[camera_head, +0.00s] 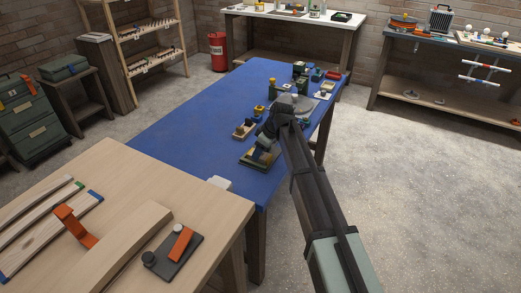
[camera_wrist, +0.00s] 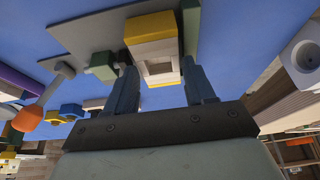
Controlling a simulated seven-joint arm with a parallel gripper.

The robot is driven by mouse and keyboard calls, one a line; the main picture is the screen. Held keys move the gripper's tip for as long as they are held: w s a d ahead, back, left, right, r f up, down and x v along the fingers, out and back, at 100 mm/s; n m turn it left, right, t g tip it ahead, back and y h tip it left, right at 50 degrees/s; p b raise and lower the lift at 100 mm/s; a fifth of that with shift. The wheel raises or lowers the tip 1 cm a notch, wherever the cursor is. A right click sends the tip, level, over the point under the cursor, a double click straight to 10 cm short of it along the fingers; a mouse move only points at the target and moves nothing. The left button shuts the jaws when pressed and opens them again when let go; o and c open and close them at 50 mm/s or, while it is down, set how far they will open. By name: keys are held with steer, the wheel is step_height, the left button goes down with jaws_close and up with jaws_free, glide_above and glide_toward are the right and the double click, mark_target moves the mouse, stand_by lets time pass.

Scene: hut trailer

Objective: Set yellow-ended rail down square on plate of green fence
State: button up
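The yellow-ended rail (camera_wrist: 152,28) is a pale block with yellow ends and a hollow face in the wrist view. My gripper (camera_wrist: 160,78) has one finger on each side of it, apparently against its sides. Green fence posts (camera_wrist: 103,66) stand left and right of the rail, beside a flat grey plate (camera_wrist: 85,22). Whether the rail touches the plate cannot be told. In the head view my gripper (camera_head: 266,146) is low over the near right part of the blue table, and the arm hides much of the fence.
The blue table (camera_head: 190,115) holds a small wooden block set (camera_head: 243,130) just beyond the gripper and several small parts toward its far end. Its left side is clear. A wooden bench (camera_head: 60,235) with strips and an orange-handled tool stands in front. An orange-tipped peg (camera_wrist: 30,117) shows left in the wrist view.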

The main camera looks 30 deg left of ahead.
steer(key=o, duration=0.3)
steer(key=shift+o, duration=0.2)
steer(key=shift+r, duration=0.4)
steer(key=v, duration=1.2)
steer(key=d+f+m+h, duration=0.1)
steer(key=d+f+m, duration=0.1)
steer(key=d+f, duration=0.75)
steer(key=d+f+m+h, duration=0.1)
steer(key=d+f+m, duration=0.35)
steer(key=f, duration=0.75)
steer(key=s+d+f+m+g+h, duration=0.1)
steer(key=s+d+f, duration=0.4)
steer(key=d+f, duration=0.35)
steer(key=s+d+f+m+g, duration=0.15)
steer(key=s+d+f, duration=0.25)
steer(key=d+f, duration=0.45)
steer(key=s+d+f+m+g+h, duration=0.15)
steer(key=s+d+f+m, duration=0.35)
steer(key=s+d+f, duration=0.75)
steer(key=s+d+f+m+g, duration=0.1)
steer(key=s+d, duration=0.3)
steer(key=s, duration=0.7)
steer(key=s+d+f+m+g, duration=0.1)
steer(key=s+d+f+m, duration=0.1)
steer(key=s, duration=0.9)
steer(key=shift+s+d+f+m+g, duration=0.3)
steer(key=shift+d+f+m+g, duration=0.15)
steer(key=shift+d, duration=0.65)
